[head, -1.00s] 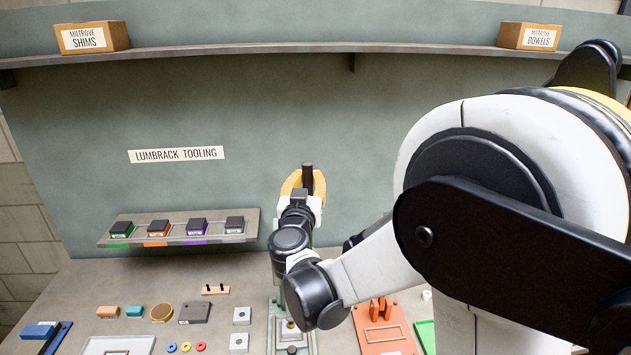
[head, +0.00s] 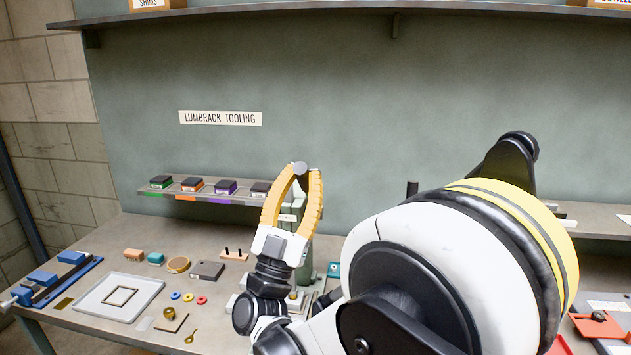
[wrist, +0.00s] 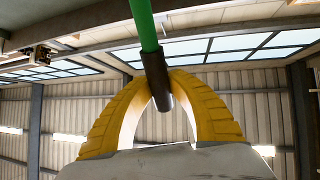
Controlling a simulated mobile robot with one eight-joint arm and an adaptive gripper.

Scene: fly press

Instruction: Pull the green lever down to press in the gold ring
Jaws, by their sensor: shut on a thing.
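My gripper (head: 298,172) points up in front of the back panel in the head view. Its yellow fingers are closed on the lever's dark grip, whose round grey end (head: 300,168) shows between the tips. In the wrist view the green lever (wrist: 145,25) comes in from the top and its dark sleeve (wrist: 157,82) lies between the fingers (wrist: 160,80). The pale green press (head: 305,262) stands behind my wrist, largely hidden. A small gold-coloured piece (head: 293,295) shows low on the press; I cannot tell whether it is the ring.
Left of the press are a grey tray (head: 88,303), coloured rings (head: 188,297), a dark block (head: 207,270) and a blue vice-like fixture (head: 50,285). A small shelf (head: 170,191) holds several labelled blocks. My arm covers the right middle. An orange-red fixture (head: 598,325) is at far right.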

